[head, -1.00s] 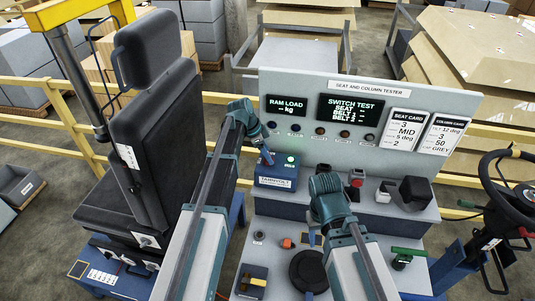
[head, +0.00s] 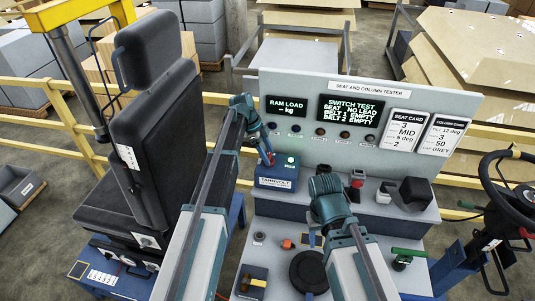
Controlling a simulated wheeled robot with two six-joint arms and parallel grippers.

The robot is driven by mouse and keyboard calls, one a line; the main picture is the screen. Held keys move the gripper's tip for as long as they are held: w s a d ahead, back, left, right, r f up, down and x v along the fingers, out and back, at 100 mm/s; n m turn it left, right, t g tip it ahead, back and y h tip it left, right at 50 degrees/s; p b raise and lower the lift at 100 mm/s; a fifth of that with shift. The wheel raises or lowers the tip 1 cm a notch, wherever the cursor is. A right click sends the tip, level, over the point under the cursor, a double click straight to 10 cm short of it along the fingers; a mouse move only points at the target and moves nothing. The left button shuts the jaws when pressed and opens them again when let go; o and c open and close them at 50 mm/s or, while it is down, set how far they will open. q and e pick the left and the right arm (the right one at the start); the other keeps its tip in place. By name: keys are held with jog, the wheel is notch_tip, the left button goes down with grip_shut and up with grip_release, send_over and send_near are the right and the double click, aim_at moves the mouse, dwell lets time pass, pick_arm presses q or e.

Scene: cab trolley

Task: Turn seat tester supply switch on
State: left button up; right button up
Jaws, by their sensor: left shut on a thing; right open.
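The seat tester supply is a blue box (head: 276,183) with a white label, on the bench's upper step. A small green light (head: 291,160) glows on its top. My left gripper (head: 267,158) comes down at the box's top left and is shut on the supply switch. A bit of red (head: 272,157) shows at its fingertips; the rest of the switch is hidden. The tester's switch test screen (head: 351,124) reads seat no lead, belt 1 empty, belt 2 empty. My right gripper (head: 312,240) is open over the lower bench, partly hidden by its own wrist.
A seat (head: 150,130) stands at the left. A black round disc (head: 309,270) and a small yellow-and-black item (head: 252,283) lie on the lower bench. A red button box (head: 356,180) and a black block (head: 416,190) stand right of the supply. A steering wheel (head: 512,188) is at the far right.

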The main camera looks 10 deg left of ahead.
pick_arm(q)
jog(key=o, duration=1.4)
jog(key=p+v, duration=1.2)
jog(key=v, duration=0.1)
jog(key=shift+a+r+p, duration=0.2)
jog(key=shift+r+p, duration=0.1)
jog(key=shift+p, duration=0.1)
